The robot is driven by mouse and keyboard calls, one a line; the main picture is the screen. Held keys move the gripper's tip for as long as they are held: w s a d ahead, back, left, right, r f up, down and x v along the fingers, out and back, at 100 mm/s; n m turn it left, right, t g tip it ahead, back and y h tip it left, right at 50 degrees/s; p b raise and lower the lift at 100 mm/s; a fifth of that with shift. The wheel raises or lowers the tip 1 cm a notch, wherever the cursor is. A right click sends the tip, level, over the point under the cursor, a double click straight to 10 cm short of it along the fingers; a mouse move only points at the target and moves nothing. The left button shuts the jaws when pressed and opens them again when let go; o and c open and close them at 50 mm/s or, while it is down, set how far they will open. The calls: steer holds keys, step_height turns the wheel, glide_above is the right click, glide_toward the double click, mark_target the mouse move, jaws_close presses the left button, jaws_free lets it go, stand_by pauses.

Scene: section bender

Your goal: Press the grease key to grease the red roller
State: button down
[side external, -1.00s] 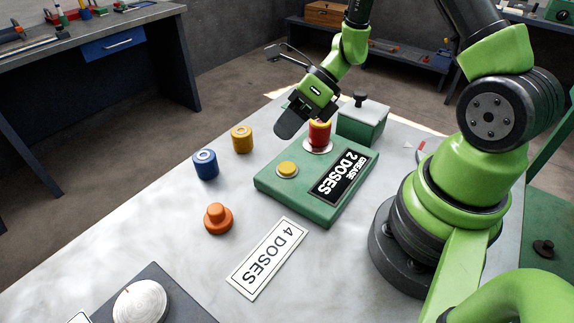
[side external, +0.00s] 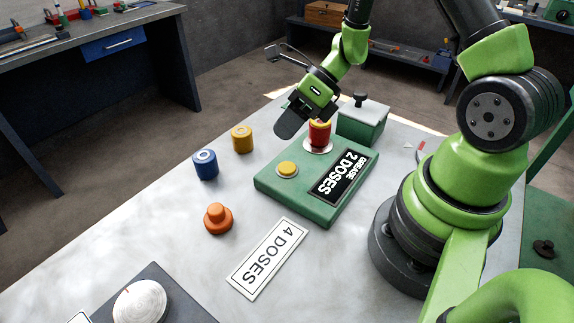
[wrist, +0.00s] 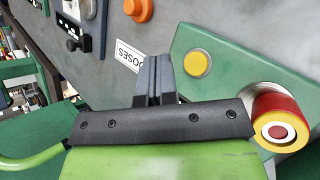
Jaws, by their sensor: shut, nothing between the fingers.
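The red roller (side external: 319,134) stands on a white disc at the back of the green grease unit, with a yellow band at its top. It also shows at the lower right of the wrist view (wrist: 281,118). The yellow grease key (side external: 287,170) sits on the same unit, left of the label reading "GREASE 2 DOSES" (side external: 344,176). In the wrist view the key (wrist: 197,63) lies to the right of and beyond my fingertips. My gripper (side external: 282,131) is shut and empty, above the unit's back left, apart from key and roller.
A blue roller (side external: 205,165), a yellow roller (side external: 242,139) and an orange knobbed piece (side external: 217,219) stand left of the unit (side external: 318,213). A "4 DOSES" card (side external: 267,258) lies in front. A lidded green box (side external: 362,122) stands behind. A dial (side external: 140,303) is at front left.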

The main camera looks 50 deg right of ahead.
mark_target(287, 164)
step_height(287, 164, up, 4)
steer(key=shift+f, duration=0.1)
stand_by(0.4)
steer(key=shift+f, duration=0.1)
steer(key=shift+f, duration=4.3)
steer(key=shift+f, duration=0.4)
